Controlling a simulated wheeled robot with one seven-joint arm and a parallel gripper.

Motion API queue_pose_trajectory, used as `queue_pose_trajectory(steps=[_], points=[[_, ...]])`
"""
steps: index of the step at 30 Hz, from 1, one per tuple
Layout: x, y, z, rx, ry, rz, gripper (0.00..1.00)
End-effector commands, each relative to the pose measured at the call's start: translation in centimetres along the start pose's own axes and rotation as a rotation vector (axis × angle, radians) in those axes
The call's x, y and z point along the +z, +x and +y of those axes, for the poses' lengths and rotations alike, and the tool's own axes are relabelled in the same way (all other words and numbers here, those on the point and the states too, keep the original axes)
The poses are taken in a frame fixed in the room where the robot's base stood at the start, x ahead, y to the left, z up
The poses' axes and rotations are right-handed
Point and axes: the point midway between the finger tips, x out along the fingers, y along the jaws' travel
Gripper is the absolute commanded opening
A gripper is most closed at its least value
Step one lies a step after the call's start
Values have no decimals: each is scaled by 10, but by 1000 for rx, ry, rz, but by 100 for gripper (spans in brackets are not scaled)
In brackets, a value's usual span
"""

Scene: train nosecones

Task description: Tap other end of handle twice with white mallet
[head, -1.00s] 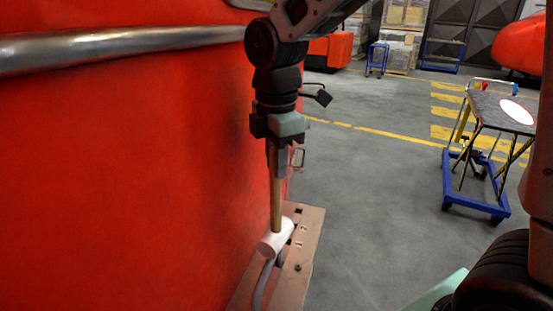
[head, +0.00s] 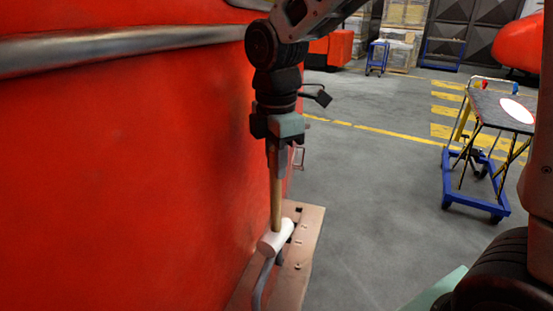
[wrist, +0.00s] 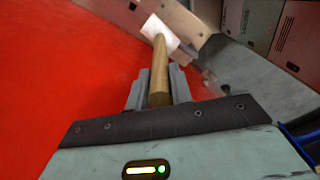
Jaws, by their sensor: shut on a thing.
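My gripper (head: 277,160) is shut on the wooden shaft of the white mallet and points down. The mallet's white head (head: 275,237) hangs at the lower end of the shaft (head: 276,205). In the wrist view the shaft (wrist: 159,75) runs out from between the gripper's fingers (wrist: 158,92) to the white head (wrist: 160,30). A grey curved handle (head: 263,282) lies just below the mallet head in the head view, over a tan plate with holes (head: 305,240). The head overlaps the handle's upper end; I cannot tell whether they touch.
A large red nosecone (head: 120,160) with a metal rail (head: 120,48) fills the left, close beside my arm. A blue cart (head: 478,180) with a dark top stands at right. The grey floor (head: 370,200) between is clear.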

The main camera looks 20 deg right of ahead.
Motion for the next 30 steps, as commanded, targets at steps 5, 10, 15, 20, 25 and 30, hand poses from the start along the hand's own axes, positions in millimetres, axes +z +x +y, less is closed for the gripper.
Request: queue_pose_trajectory(steps=[5,10,15,20,25,30], points=[[0,3,-1,-5,0,-1,0],[0,3,-1,-6,0,-1,0],[0,-2,-1,-6,0,-1,0],[0,-11,-1,-4,0,-1,0],[0,-13,-1,-3,0,0,0],[0,-13,0,-2,0,0,0]])
